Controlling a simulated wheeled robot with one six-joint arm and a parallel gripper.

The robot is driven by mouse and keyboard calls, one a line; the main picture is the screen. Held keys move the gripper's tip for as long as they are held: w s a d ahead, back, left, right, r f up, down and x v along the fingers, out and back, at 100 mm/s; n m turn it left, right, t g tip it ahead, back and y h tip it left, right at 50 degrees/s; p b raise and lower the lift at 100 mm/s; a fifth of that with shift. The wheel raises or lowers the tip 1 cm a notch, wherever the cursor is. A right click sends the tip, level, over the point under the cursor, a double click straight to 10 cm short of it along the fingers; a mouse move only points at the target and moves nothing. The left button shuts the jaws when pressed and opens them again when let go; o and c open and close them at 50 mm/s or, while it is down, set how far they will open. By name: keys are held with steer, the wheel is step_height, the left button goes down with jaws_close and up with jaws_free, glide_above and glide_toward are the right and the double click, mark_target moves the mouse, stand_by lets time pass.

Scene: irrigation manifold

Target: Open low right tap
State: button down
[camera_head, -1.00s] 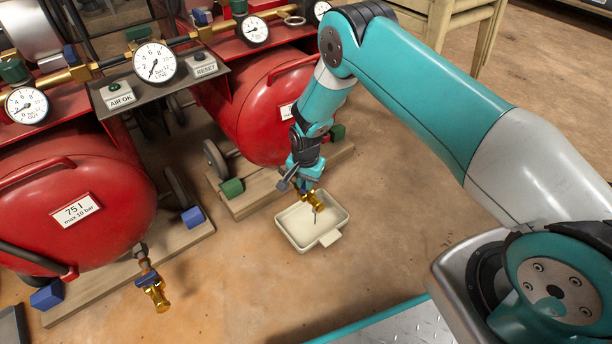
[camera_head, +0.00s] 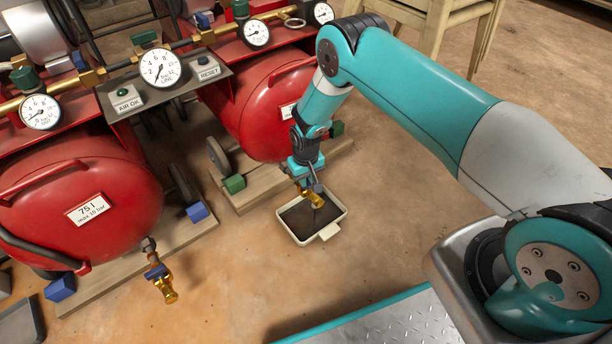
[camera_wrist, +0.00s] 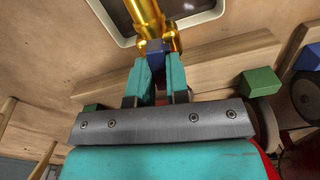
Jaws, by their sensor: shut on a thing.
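The low right brass tap (camera_head: 316,199) juts out below the right red tank, over a pale tray (camera_head: 330,233). My gripper (camera_head: 309,184) is at this tap. In the wrist view, the teal fingers of my gripper (camera_wrist: 156,75) are shut on its blue handle (camera_wrist: 157,46), and the tap's brass body (camera_wrist: 147,18) lies just beyond. The tray's floor looks dark brown, with a dark streak below the tap's mouth. The wrist view shows only part of the tray's rim (camera_wrist: 127,40).
A second brass tap (camera_head: 166,290) with a blue handle hangs low on the left red tank (camera_head: 75,195). Wooden skids with green and blue blocks lie under the tanks. Gauges (camera_head: 161,68) and brass pipe run above. The floor right of the tray is clear.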

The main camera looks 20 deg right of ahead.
steer(key=shift+n, duration=0.9)
steer(key=c, duration=1.1)
jaws_free()
steer(key=shift+r, duration=0.1)
step_height(320, 180, up, 17)
steer(key=p, duration=0.7)
steer(key=shift+r+p, duration=0.15)
steer(key=shift+p, duration=0.2)
